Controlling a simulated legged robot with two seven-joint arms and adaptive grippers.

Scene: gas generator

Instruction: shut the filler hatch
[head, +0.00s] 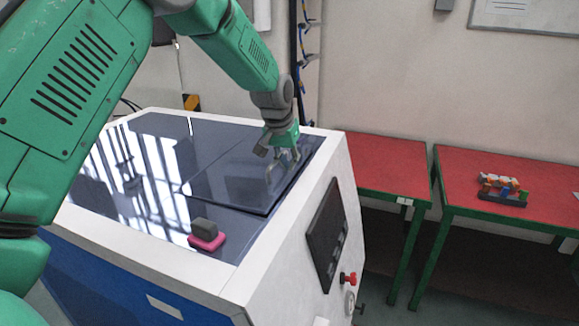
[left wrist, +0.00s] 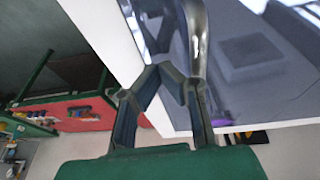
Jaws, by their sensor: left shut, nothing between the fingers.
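The generator (head: 250,278) is a white and blue cabinet with a dark glossy top. The filler hatch (head: 225,180) is a dark rectangular panel on that top, towards its right end. It looks flat or nearly flat; I cannot tell whether it is fully down. My left gripper (head: 285,160) is over the hatch's right part, shut and empty. In the left wrist view the gripper (left wrist: 165,72) is close to the generator's white rim (left wrist: 105,35). A shiny curved metal bar (left wrist: 196,40) shows beside the fingers; whether they touch it is unclear. My right gripper is out of view.
A small grey block on a pink base (head: 207,238) sits on the generator's front top. A dark panel and a red knob (head: 348,278) are on its right side. Red tables (head: 385,165) with green legs stand to the right, one bearing coloured blocks (head: 502,188).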

